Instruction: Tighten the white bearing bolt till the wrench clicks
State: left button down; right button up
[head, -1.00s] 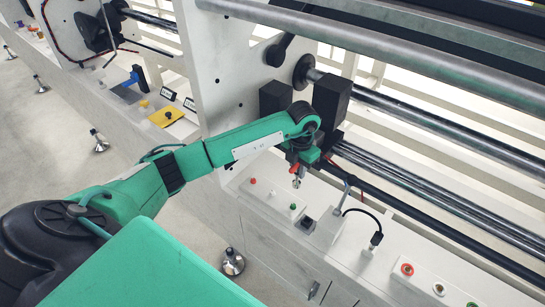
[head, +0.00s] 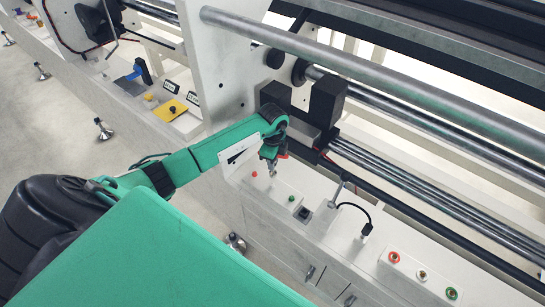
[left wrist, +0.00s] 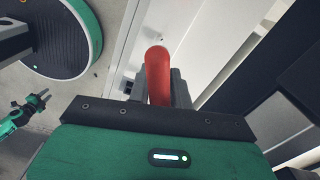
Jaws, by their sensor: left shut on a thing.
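My left gripper (head: 272,156) is shut on a red-handled tool. In the left wrist view, its red handle (left wrist: 158,75) stands between the dark jaws of my left gripper (left wrist: 160,95). In the head view, a small silver end hangs below the gripper, above the white panel; I take the tool for the wrench. Its working end is not clear. I cannot make out the white bearing bolt in either view. My right gripper (left wrist: 40,99) shows small at the left of the left wrist view, with its fingers apart and nothing between them.
Black bearing blocks (head: 328,101) stand behind the left gripper, with long metal rollers (head: 430,122) running right. The white ledge carries a red button (head: 254,173), a green button (head: 291,198) and a black cable (head: 358,208). A yellow plate (head: 170,110) lies further left.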

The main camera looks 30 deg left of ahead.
pick_arm(q)
jog(key=shift+a, duration=0.1)
jog(key=shift+f, duration=0.1)
dwell(0.4)
jog(key=shift+f+b, duration=1.5)
jog(key=shift+f, duration=0.7)
jog(key=shift+f+b, duration=0.75)
jog(key=shift+f, duration=0.4)
